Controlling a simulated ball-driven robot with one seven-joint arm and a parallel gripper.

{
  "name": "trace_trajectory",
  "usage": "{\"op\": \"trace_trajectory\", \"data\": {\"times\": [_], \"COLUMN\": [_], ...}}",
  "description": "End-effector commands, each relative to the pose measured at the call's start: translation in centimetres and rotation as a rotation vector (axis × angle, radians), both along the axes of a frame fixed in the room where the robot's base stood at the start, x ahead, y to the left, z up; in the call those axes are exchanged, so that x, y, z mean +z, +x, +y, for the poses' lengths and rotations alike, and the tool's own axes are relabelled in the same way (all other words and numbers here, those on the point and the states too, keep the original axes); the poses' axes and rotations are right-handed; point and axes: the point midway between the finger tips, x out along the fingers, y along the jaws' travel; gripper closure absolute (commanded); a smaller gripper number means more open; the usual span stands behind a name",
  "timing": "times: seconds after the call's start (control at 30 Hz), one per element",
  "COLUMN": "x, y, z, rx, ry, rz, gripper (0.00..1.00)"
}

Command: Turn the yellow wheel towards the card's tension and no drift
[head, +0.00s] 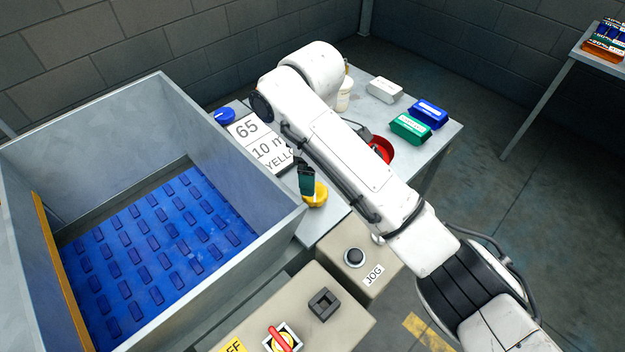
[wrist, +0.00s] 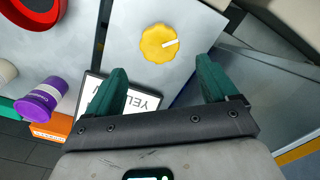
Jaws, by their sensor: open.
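The yellow wheel (head: 314,194) is a scalloped knob on the grey table, partly hidden by my gripper in the head view. In the wrist view the yellow wheel (wrist: 159,43) shows whole, with a white pointer mark towards the upper right. My gripper (wrist: 164,80) is open, its two green fingers apart and empty, and the wheel appears beyond the gap between the fingertips. In the head view my gripper (head: 306,181) is just above or behind the wheel; contact cannot be told. The card (head: 257,140) reads "65", "10 m" and "YELLO", the rest hidden by my arm.
A blue knob (head: 224,116) sits left of the card and a red ring (head: 382,150) lies right of my arm. Green (head: 410,128), blue (head: 428,112) and white (head: 384,90) packs lie at the back. A large grey bin (head: 262,238) stands left; a JOG button (head: 354,257) is in front.

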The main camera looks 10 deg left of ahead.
Motion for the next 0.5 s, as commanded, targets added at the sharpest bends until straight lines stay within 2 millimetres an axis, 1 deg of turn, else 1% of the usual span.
{"op": "trace_trajectory", "data": {"times": [0.1, 0.2, 0.3, 0.5], "x": [2.3, 3.4, 4.0, 4.1], "y": [0.1, 0.1, 0.1, 0.0], "z": [0.0, 0.0, -0.1, 0.0], "rx": [-0.001, 0.000, -0.001, -0.001], "ry": [0.001, 0.000, 0.000, -0.001], "rz": [-0.004, -0.003, -0.002, 0.000], "gripper": [0.14, 0.14, 0.14, 0.14]}}
